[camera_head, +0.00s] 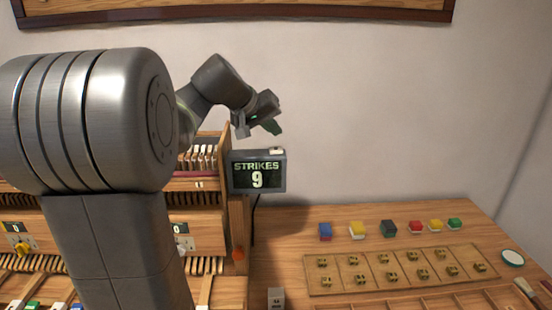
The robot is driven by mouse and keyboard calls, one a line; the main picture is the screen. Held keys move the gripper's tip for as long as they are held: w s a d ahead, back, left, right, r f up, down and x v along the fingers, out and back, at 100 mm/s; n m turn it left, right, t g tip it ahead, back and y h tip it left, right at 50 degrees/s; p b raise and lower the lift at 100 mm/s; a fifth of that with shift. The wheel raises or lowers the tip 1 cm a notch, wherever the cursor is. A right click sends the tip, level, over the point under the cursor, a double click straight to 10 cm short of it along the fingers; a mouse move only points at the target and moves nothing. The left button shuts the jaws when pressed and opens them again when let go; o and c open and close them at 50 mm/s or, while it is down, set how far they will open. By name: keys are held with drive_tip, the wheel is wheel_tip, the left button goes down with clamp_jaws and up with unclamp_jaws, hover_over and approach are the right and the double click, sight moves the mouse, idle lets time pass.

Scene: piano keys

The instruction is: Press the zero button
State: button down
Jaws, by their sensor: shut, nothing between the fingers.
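The depth of that gap is hard to judge.
The wooden keyboard case (240,215) is partly hidden behind my arm. On the table to the right are several coloured blocks (388,228) and a wooden board (313,288) with small brass pieces. A grey block (276,298) stands near the front.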

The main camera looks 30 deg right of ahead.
sight(273, 150)
drive_tip(key=shift+f+b, duration=0.5)
drive_tip(key=shift+f, duration=0.55)
idle(1.2)
drive_tip(key=shift+f+b, duration=0.4)
drive_tip(key=shift+f+b, duration=0.45)
idle(0.5)
drive_tip(key=shift+r, duration=0.1)
drive_tip(key=shift+r+p, duration=0.65)
drive_tip(key=shift+r, duration=0.1)
drive_tip(key=shift+r+p, duration=1.95)
drive_tip(key=shift+r, duration=0.65)
